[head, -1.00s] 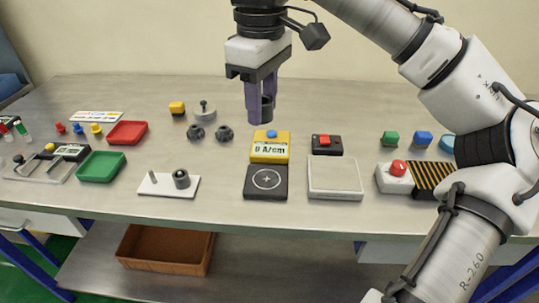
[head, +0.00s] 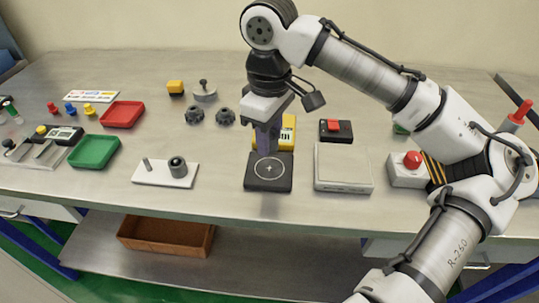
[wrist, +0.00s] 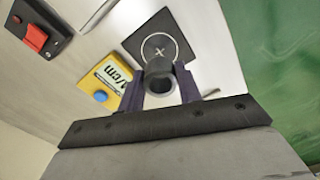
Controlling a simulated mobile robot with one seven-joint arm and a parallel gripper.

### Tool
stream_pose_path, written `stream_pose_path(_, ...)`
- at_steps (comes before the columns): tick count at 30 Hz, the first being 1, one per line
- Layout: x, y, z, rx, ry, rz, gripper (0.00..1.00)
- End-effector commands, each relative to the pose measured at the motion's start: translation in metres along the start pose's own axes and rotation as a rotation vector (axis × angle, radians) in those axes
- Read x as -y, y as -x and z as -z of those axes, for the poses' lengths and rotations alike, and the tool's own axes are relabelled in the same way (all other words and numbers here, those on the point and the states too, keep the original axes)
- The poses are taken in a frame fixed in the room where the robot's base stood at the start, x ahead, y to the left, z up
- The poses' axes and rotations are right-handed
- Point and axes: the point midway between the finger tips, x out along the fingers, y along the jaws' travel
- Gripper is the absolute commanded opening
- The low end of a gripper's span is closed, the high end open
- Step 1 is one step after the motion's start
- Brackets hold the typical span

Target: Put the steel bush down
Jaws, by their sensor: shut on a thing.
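My gripper (head: 267,138) hangs over the black pad with the white ring and cross (head: 268,181), at the middle of the table. In the wrist view its two purple fingers are shut on the steel bush (wrist: 160,75), a dark grey hollow cylinder with its open end facing the camera. In that view the pad (wrist: 148,40) lies just beyond the bush, with its cross visible. The gap between bush and pad is hard to judge. In the head view the fingers largely hide the bush.
A yellow A/cm meter (head: 289,132) with a blue button (wrist: 101,96) stands directly behind the pad. A pale flat plate (head: 343,168) lies to the right. A white base with a peg and a dark ring (head: 165,174) lies left. Bare table separates them.

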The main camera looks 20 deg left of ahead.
Motion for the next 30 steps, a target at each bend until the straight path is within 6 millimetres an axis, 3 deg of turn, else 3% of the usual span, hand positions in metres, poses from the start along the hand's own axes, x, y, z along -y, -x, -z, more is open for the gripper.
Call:
stream_pose_path(14,0.000,-0.056,0.000,0.000,0.000,0.001,0.07)
stream_pose_path(26,0.000,-0.062,0.000,-0.001,0.001,0.001,0.07)
stream_pose_path(27,0.000,-0.062,0.000,0.000,0.001,0.000,0.38)
stream_pose_path(30,0.000,-0.062,0.000,0.000,0.000,0.000,0.51)
